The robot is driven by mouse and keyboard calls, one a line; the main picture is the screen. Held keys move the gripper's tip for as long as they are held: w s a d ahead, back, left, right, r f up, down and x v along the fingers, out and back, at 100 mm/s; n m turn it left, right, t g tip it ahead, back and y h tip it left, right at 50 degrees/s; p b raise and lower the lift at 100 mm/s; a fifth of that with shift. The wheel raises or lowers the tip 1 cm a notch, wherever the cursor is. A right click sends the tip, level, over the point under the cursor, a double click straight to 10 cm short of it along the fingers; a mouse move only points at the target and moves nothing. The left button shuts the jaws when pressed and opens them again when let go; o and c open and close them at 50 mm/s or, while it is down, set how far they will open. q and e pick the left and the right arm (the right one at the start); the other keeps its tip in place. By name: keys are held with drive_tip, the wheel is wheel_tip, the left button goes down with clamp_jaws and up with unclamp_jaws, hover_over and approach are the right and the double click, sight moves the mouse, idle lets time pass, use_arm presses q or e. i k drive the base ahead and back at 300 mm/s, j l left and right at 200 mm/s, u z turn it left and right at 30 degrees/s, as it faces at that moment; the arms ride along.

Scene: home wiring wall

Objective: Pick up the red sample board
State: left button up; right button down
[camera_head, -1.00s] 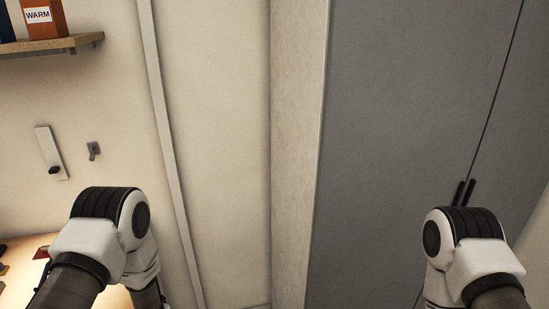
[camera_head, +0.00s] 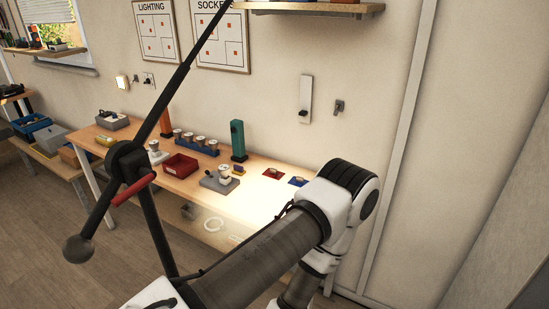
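The red sample board (camera_head: 274,173) looks like a small flat red piece with something pale on top. It lies on the lit right part of the wooden workbench (camera_head: 262,196), near the wall. A similar blue board (camera_head: 298,181) lies just right of it, close to my arm in the picture. One of my arms, probably the left, crosses the lower middle with its white-and-black joint at the bench's right end. Neither gripper shows, so I cannot see their fingers.
A black stand with a slanted boom (camera_head: 160,105) rises in front of the bench. A red bin (camera_head: 180,166), a grey device (camera_head: 219,181) and a green upright block (camera_head: 238,140) stand on the bench. A shelf (camera_head: 300,9) hangs above. Bare floor shows at lower left.

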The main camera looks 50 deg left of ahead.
sight(272, 173)
drive_tip(key=k+u, duration=0.45)
drive_tip(key=k+j+u, duration=0.15)
drive_tip(key=u, duration=0.25)
drive_tip(key=k+j+u, duration=0.3)
drive_tip(key=u, duration=0.15)
drive_tip(key=i+l+u, duration=0.15)
drive_tip(key=l, duration=0.45)
drive_tip(key=i+l+u, duration=0.15)
drive_tip(key=l, duration=0.5)
drive_tip(key=i+l, duration=0.2)
drive_tip(key=l, duration=0.15)
drive_tip(key=i+l, duration=0.2)
drive_tip(key=i+l+u, duration=0.1)
drive_tip(key=l, duration=0.35)
drive_tip(key=i, duration=0.4)
